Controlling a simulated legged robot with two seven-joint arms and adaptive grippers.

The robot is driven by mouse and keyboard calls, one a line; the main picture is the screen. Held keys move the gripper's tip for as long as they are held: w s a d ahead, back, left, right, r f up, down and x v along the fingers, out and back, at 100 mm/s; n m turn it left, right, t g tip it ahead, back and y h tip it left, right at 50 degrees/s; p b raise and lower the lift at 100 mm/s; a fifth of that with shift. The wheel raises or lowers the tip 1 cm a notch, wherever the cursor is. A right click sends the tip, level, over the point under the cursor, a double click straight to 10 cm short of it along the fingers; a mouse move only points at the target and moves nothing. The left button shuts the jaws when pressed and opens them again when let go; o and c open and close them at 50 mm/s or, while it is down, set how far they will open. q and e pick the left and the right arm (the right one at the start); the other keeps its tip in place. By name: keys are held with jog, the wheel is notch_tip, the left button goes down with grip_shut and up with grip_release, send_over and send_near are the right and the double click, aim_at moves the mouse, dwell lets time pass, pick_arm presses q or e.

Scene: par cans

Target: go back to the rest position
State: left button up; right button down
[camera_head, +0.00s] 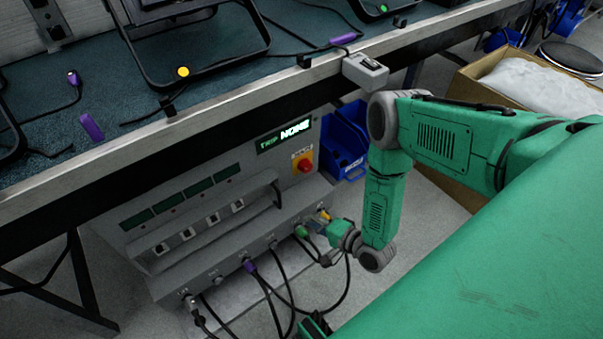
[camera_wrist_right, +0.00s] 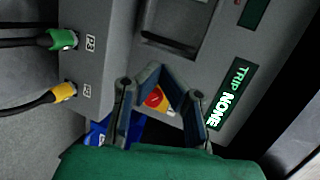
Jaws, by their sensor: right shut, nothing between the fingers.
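My right gripper (camera_head: 322,226) is in front of the grey power unit (camera_head: 225,215), close to the green plug (camera_head: 301,231) and the yellow plug (camera_head: 325,214) in its front ledge. In the right wrist view the right gripper's fingers (camera_wrist_right: 166,72) are shut and empty, in front of the unit's panel. The red emergency button (camera_wrist_right: 154,98) shows between the fingers. The green plug (camera_wrist_right: 62,39) and yellow plug (camera_wrist_right: 62,92) sit in their sockets to the left, apart from the fingers. My left gripper is not in view.
A workbench (camera_head: 235,75) with black lamp frames overhangs the unit. A small grey switch box (camera_head: 365,71) sits at its edge, near my right arm's elbow. A blue bin (camera_head: 343,145) and a cardboard box (camera_head: 470,85) stand behind. Black cables (camera_head: 275,300) hang below the ledge.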

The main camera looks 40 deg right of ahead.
jog(key=s+a+r+n+g+p, duration=0.65)
jog(key=s+r+n+g, duration=0.2)
jog(key=r, duration=0.25)
pick_arm(q)
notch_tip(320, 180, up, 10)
jog(key=p, duration=0.3)
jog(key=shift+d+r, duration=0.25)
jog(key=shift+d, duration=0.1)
pick_arm(e)
jog(key=s+d+r+n+g+h, duration=0.3)
jog(key=s+r+n, duration=0.4)
jog(key=s+r, duration=0.3)
jog(key=shift+s+d+r+g+h, duration=0.35)
jog(key=shift+s+d+g, duration=0.5)
jog(key=shift+s+d, duration=0.3)
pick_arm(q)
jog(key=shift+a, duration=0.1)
pick_arm(e)
jog(key=shift+w, duration=0.1)
jog(key=shift+w, duration=0.1)
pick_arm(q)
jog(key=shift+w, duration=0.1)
